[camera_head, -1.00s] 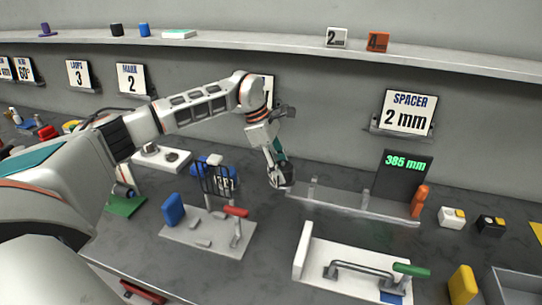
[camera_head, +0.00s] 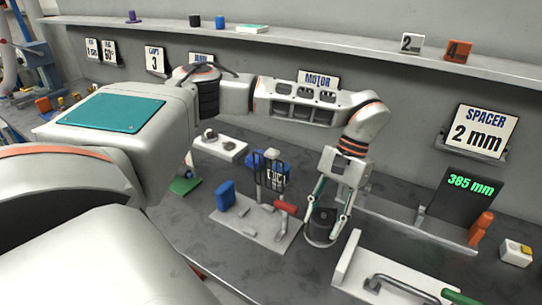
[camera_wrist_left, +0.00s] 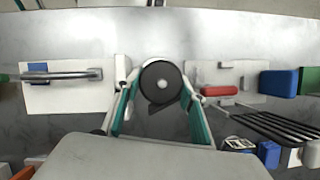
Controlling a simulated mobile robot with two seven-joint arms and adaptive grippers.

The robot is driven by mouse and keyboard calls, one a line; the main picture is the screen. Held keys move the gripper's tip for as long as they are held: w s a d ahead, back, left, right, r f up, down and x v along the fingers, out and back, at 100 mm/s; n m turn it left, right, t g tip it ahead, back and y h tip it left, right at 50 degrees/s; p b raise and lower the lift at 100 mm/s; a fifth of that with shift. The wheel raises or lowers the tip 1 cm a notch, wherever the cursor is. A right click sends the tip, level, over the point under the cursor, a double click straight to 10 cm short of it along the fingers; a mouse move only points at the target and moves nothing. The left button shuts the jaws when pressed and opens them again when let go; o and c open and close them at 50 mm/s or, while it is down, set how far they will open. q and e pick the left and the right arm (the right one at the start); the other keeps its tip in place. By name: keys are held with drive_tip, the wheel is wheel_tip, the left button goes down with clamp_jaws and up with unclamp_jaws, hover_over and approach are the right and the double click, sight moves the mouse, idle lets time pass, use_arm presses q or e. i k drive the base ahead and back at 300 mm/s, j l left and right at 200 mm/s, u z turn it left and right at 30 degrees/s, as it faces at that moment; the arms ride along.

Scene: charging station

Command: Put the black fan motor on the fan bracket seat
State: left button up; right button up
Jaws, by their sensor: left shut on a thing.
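The black fan motor (camera_head: 321,224) is a dark short cylinder with a paler lower rim. My left gripper (camera_head: 328,212) is shut around it, one finger on each side. In the left wrist view the motor's round black top (camera_wrist_left: 161,84) sits between the fingertips (camera_wrist_left: 160,92). The motor is upright, between two pale fixtures; I cannot tell whether its underside touches the bench. I cannot tell for sure which part is the fan bracket seat.
A white fixture (camera_head: 349,262) with a grey bar and green handle (camera_head: 459,298) stands to the right. A metal rail (camera_head: 400,218) with a 385 mm display (camera_head: 469,185) lies behind. A white block tray (camera_head: 220,147) stands at the back left.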

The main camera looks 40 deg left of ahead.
sight(260, 221)
drive_tip(key=k+l+u, duration=0.15)
drive_tip(key=u, duration=0.2)
drive_tip(key=k+l+u, duration=0.3)
drive_tip(key=i+l+u, duration=0.1)
drive_tip(key=u, duration=0.35)
drive_tip(key=i, duration=0.2)
